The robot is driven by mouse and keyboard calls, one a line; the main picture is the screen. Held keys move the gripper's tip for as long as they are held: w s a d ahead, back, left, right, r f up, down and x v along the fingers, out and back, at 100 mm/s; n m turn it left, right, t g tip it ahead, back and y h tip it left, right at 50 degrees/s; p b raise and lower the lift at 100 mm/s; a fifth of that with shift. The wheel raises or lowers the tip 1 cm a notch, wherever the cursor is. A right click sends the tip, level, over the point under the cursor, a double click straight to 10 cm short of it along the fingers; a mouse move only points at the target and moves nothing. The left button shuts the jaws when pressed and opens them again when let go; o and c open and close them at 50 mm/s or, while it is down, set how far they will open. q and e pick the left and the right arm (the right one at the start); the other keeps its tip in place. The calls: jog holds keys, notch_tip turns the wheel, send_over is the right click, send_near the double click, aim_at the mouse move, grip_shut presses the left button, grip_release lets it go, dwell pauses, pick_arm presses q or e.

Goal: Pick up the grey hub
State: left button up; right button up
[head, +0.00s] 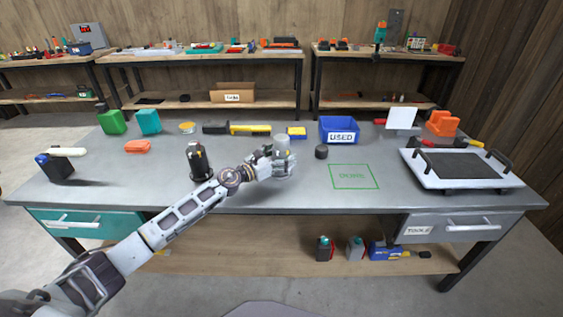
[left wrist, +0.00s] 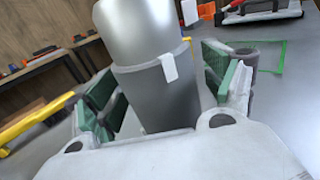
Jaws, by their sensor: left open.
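The grey hub (head: 282,143) is an upright grey cylinder on the workbench, a little right of the middle. In the left wrist view the hub (left wrist: 160,85) looks large, with a lighter upper part and a small white tab on its side. My left gripper (head: 280,165) is at the hub, with its fingers around the lower part. In the left wrist view the left gripper (left wrist: 168,98) is open, with one green-padded finger on each side of the hub. The hub's base is hidden by the gripper. My right gripper is not in view.
A small black cylinder (head: 321,152) stands just right of the hub. Behind are a blue USED bin (head: 339,138) and a yellow-and-blue sponge (head: 296,132). A black bottle-like object (head: 198,161) stands left, close to my forearm. A green outlined area (head: 354,177) is empty.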

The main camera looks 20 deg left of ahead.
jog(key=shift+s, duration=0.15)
pick_arm(q)
jog(key=shift+c, duration=0.2)
jog(key=c, duration=1.4)
jog(key=shift+r, duration=0.1)
jog(key=shift+c, duration=0.6)
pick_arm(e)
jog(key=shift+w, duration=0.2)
pick_arm(q)
jog(key=shift+r, duration=0.15)
